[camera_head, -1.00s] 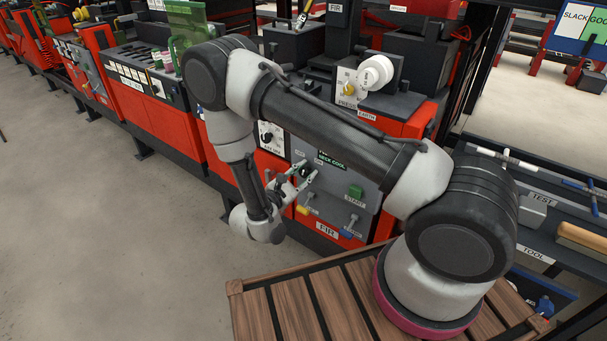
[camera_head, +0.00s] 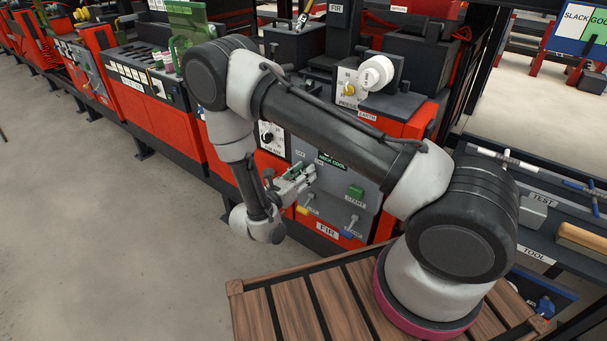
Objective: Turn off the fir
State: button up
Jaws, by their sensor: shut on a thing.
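The FIR station's grey panel (camera_head: 368,196) is below the middle of the view, with a FIR label (camera_head: 327,229) on its red base. A small OFF label (camera_head: 300,154) and a NECK COOL label (camera_head: 332,161) are near the panel's top. My gripper (camera_head: 299,172) is at the panel's upper left, just below these labels. Its jaws are shut on a small dark knob, which the fingers mostly hide. I cannot read the knob's pointing direction. A green START button (camera_head: 355,192) is to the right of my gripper, apart from it.
Small levers with yellow (camera_head: 303,210) and blue (camera_head: 352,232) ends are below the START button. Another red station (camera_head: 150,104) stands to the left. The floor on the left is clear.

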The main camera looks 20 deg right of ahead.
dwell(0.3)
jog(key=o, duration=1)
jog(key=v, duration=1.2)
